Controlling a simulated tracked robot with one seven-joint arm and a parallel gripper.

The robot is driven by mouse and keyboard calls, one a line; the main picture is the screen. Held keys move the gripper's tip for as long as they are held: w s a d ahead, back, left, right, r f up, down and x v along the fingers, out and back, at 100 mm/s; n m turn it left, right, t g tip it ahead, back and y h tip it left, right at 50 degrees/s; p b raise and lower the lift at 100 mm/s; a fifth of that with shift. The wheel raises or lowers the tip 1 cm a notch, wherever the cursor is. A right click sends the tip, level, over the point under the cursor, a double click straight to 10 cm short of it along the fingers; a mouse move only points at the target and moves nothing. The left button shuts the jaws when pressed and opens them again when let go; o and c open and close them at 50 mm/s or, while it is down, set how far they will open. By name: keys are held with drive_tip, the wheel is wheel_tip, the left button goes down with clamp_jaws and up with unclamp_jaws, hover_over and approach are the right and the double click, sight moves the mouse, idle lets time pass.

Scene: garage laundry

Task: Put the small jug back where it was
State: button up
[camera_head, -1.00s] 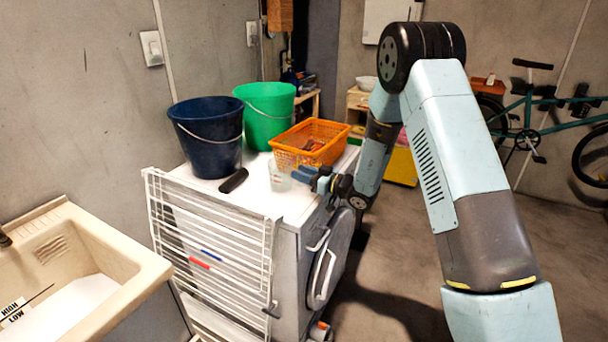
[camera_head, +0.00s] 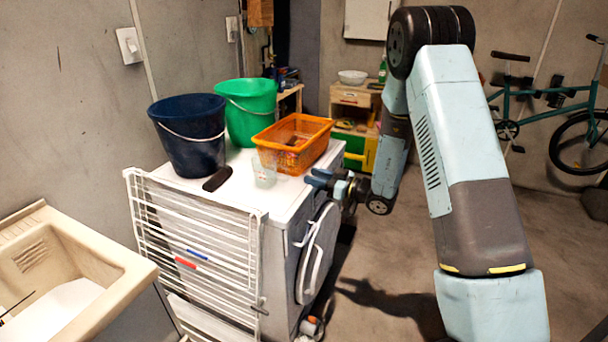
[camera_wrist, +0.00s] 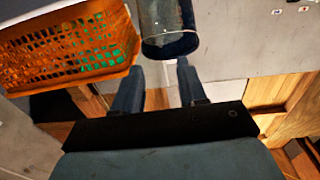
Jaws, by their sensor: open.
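The small jug (camera_head: 265,174) is clear and stands upright on the white top of the washing machine (camera_head: 285,200), in front of the orange basket. In the wrist view the jug (camera_wrist: 168,28) shows at the top centre, just beyond my fingertips. My gripper (camera_head: 315,179) is at the machine's right edge, to the right of the jug. In the wrist view my gripper (camera_wrist: 160,68) has its two fingers apart with nothing between them. The jug is clear of the fingers in the head view.
An orange basket (camera_head: 318,143), a green bucket (camera_head: 246,105) and a dark blue bucket (camera_head: 190,140) stand behind the jug. A dark object (camera_head: 217,179) lies left of it. A sink (camera_head: 85,255) is at left.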

drive_tip(key=s+r+g, duration=0.6)
drive_tip(key=s+r, duration=0.4)
drive_tip(key=r, duration=0.1)
drive_tip(key=s+d+r+m+h, duration=0.3)
drive_tip(key=s+d+r+h, duration=0.1)
drive_tip(key=s, duration=0.6)
drive_tip(key=s+d+r+m+g+h, duration=0.1)
drive_tip(key=s+d+r+m+h, duration=0.2)
drive_tip(key=s, duration=0.7)
drive_tip(key=d+r+h, duration=0.2)
drive_tip(key=d+h, duration=0.1)
drive_tip(key=d, duration=0.1)
drive_tip(key=shift+d+m+h, duration=0.3)
drive_tip(key=s+d+r+m+t+h, duration=0.1)
drive_tip(key=s+d+m+h, duration=0.1)
drive_tip(key=d, duration=0.1)
drive_tip(key=s+d+r+m+t+h, duration=0.2)
drive_tip(key=d, duration=0.2)
drive_tip(key=s+d+r+m+t+h, duration=0.1)
drive_tip(key=s+d+m+h, duration=0.1)
drive_tip(key=d, duration=0.1)
drive_tip(key=shift+s+d+r+t, duration=0.15)
drive_tip(key=shift+r+t, duration=0.1)
drive_tip(key=shift+t, duration=0.15)
drive_tip(key=shift+c, duration=0.4)
drive_tip(key=shift+d, duration=0.1)
